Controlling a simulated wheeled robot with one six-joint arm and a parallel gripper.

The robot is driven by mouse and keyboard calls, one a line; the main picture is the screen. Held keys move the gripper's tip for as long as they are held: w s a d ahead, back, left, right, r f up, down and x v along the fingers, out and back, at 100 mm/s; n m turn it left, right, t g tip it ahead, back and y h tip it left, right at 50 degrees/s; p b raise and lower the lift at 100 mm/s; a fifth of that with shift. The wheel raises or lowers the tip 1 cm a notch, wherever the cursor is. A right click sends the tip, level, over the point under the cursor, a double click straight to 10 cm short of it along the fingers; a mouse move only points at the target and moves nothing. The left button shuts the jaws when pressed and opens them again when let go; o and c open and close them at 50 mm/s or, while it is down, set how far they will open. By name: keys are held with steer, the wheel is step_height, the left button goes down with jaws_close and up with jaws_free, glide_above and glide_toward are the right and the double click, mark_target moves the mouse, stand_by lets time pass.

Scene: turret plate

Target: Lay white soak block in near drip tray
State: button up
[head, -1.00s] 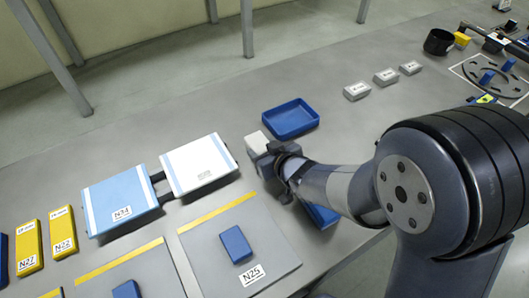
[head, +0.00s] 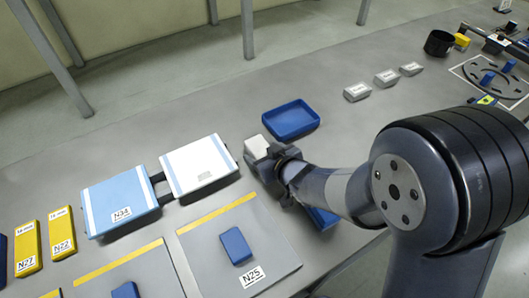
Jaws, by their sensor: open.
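A white block (head: 257,146), matching the soak block, is at the tip of my gripper (head: 268,157), left of the far tray. The jaws are open, with the block at or between the fingertips; contact is not clear. The block's lower part is hidden by the gripper. The near blue drip tray (head: 322,217) lies under and in front of my forearm, which hides most of it.
A white-and-blue hinged case (head: 200,166) lies left of the gripper. A grey plate (head: 275,262) with a blue block (head: 235,246) is in front. Several labelled pale blocks (head: 357,92) stand behind right. Bare table lies behind the far tray.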

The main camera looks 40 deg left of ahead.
steer(key=shift+r, duration=0.2)
steer(key=v, duration=1.1)
steer(key=shift+d+r+p, duration=0.1)
steer(key=shift+d+p, duration=0.15)
steer(key=shift+p, duration=0.05)
steer(key=shift+o, duration=0.5)
steer(key=shift+s+d, duration=0.1)
steer(key=shift+s, duration=0.05)
steer(key=shift+s+b, duration=0.4)
steer(key=shift+b, duration=0.45)
steer(key=x, duration=0.5)
steer(key=shift+w+b, duration=0.1)
steer(key=shift+b, duration=0.2)
steer(key=shift+w+x, duration=0.15)
steer(key=shift+x, duration=0.9)
steer(key=shift+w+x, duration=0.2)
steer(key=shift+x, duration=0.8)
steer(key=shift+w+a+f, duration=0.2)
steer(key=shift+a+f, duration=0.2)
steer(key=shift+a, duration=0.15)
steer(key=shift+c, duration=0.5)
